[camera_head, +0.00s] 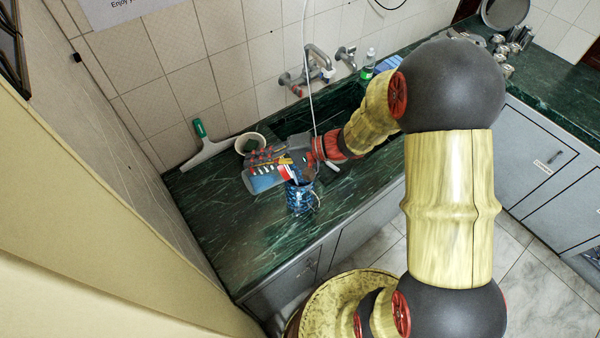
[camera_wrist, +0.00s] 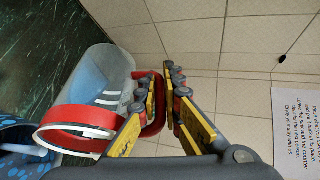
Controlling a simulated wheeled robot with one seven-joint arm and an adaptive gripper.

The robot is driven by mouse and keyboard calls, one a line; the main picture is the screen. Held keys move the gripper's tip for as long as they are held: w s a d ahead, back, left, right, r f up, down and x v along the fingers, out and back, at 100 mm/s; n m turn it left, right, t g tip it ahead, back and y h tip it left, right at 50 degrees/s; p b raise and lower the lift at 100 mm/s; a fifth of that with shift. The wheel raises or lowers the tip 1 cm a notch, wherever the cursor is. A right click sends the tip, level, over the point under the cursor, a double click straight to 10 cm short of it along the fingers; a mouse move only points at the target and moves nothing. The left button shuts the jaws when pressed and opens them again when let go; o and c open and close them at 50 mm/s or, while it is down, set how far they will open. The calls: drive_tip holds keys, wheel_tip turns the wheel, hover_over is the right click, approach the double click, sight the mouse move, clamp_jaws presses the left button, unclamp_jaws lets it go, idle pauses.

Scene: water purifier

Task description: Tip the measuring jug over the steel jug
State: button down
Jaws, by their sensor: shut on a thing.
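The clear measuring jug (camera_wrist: 103,82) has a red rim and red handle, and something blue shows inside it. It also shows in the head view (camera_head: 264,181), tilted well over, its base to the left and its mouth to the right. My gripper (camera_wrist: 160,82) is shut on its red handle; the gripper (camera_head: 285,160) partly hides the jug in the head view. The steel jug (camera_head: 300,200), with a blue patterned outside, stands on the counter just below the tilted jug's mouth. Its edge shows in the wrist view (camera_wrist: 16,136). I cannot see any stream between them.
The dark green counter (camera_head: 225,215) is clear to the left and front. The sink (camera_head: 345,105) and tap (camera_head: 318,60) are behind. A green bottle (camera_head: 368,65) stands further right.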

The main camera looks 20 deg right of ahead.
sight(246, 175)
drive_tip(key=shift+w+d+r+m+y+b, duration=0.1)
drive_tip(key=shift+d+r+y+b, duration=0.15)
drive_tip(key=shift+d, duration=0.25)
drive_tip(key=shift+s+d+r+m+y+b, duration=0.1)
drive_tip(key=shift+d+y+b, duration=0.15)
drive_tip(key=shift+d, duration=0.25)
drive_tip(key=shift+w+d+r+m+y+b, duration=0.1)
drive_tip(key=shift+d+r+y+b, duration=0.1)
drive_tip(key=shift+d+b, duration=0.25)
drive_tip(key=shift+d+r+y, duration=0.25)
drive_tip(key=shift+d+y, duration=0.05)
drive_tip(key=shift+a+p, duration=0.3)
drive_tip(key=a, duration=0.1)
drive_tip(key=a+f+h+p, duration=0.1)
drive_tip(key=a+h+p, duration=0.1)
drive_tip(key=a, duration=0.1)
drive_tip(key=shift+s+f, duration=0.25)
drive_tip(key=f+h+b, duration=0.1)
drive_tip(key=a+f+n+h+b, duration=0.1)
drive_tip(key=a+f+h, duration=0.1)
drive_tip(key=f, duration=0.1)
drive_tip(key=shift+a+n+g+b, duration=0.15)
drive_tip(key=shift+n+g+b, duration=0.15)
drive_tip(key=shift+b, duration=0.1)
drive_tip(key=shift+w+h, duration=0.1)
drive_tip(key=shift+h, duration=0.2)
